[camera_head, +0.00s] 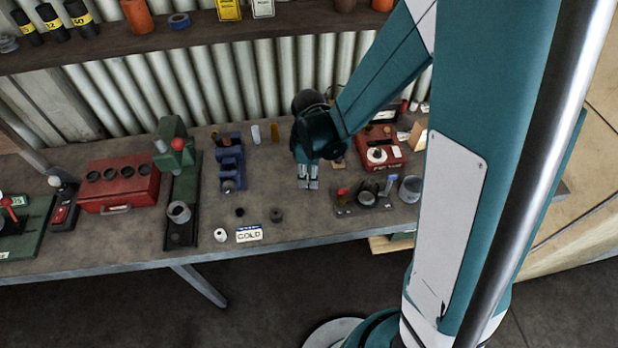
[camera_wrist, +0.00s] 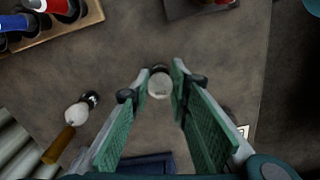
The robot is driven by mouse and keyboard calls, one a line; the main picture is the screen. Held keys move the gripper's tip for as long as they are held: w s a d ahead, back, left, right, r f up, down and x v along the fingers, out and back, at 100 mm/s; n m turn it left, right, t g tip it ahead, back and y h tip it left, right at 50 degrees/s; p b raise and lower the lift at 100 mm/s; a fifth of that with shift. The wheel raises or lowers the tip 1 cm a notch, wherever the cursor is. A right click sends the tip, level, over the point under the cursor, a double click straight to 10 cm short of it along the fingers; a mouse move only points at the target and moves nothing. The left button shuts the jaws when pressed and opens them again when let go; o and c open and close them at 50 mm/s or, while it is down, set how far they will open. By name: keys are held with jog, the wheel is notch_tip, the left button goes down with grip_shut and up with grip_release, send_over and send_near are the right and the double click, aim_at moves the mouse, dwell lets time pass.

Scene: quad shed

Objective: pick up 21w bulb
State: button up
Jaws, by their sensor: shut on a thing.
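My gripper (camera_head: 308,184) points down over the middle of the workbench. In the wrist view, its green fingers (camera_wrist: 165,80) are closed around a small, round, pale thing with a dark part behind it, which looks like the 21w bulb (camera_wrist: 159,87). No marking can be read on it. In the head view the fingers cover it, and I cannot tell whether it is clear of the bench.
A blue rack (camera_head: 231,158) stands left of my gripper. A dark tray (camera_head: 345,210) with several items is to the right, with a red instrument (camera_head: 390,155) behind it. A pale piece (camera_head: 256,134) and an amber piece (camera_head: 275,132) stand behind-left. A COLD sign (camera_head: 249,234) lies near the front edge.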

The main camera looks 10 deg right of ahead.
jog(key=shift+r, duration=4.8)
